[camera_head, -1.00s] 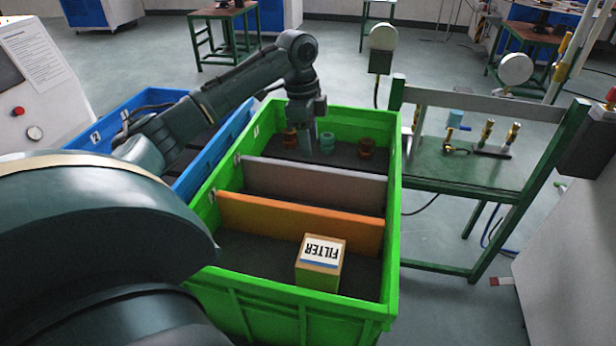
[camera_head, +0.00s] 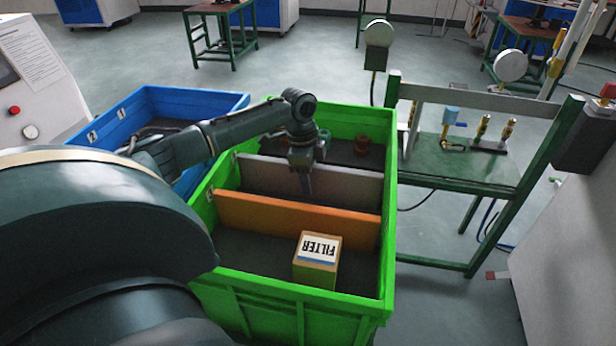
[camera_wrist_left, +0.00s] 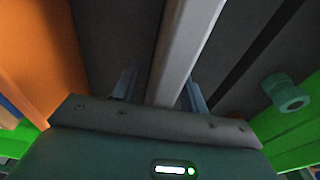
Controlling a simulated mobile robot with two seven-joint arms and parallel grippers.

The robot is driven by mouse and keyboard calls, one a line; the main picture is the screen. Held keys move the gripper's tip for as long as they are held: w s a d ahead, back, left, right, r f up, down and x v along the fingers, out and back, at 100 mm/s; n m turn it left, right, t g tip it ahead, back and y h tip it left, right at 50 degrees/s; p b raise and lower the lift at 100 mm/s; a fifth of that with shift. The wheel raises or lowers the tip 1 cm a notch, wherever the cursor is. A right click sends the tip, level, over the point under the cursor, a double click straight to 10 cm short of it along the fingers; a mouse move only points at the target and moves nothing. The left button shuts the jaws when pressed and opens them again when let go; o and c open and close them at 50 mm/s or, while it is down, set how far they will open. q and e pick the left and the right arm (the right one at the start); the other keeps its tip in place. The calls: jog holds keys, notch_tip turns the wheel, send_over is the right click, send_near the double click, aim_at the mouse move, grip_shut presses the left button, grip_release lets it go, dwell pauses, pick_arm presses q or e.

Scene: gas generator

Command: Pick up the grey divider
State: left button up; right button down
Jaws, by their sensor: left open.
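The grey divider (camera_head: 350,186) stands upright across the green crate, between the orange divider and the rear compartment. My left gripper (camera_head: 305,186) points down over the divider's middle. In the left wrist view, the top edge of the grey divider (camera_wrist_left: 186,50) runs between the two fingers of my open left gripper (camera_wrist_left: 160,80), one finger on each side. I cannot tell whether a finger touches it. The gripper hides part of the divider in the head view. My right gripper is in neither view.
The orange divider (camera_head: 290,220) stands parallel in front, with a FILTER box (camera_head: 317,273) in the front compartment. Brown and teal rings lie in the rear compartment; a teal ring (camera_wrist_left: 287,93) shows in the wrist view. A blue crate (camera_head: 205,101) stands left, a green-framed table (camera_head: 470,165) right.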

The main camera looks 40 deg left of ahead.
pick_arm(q)
grip_shut()
dwell(0.3)
jog(key=shift+r, duration=0.2)
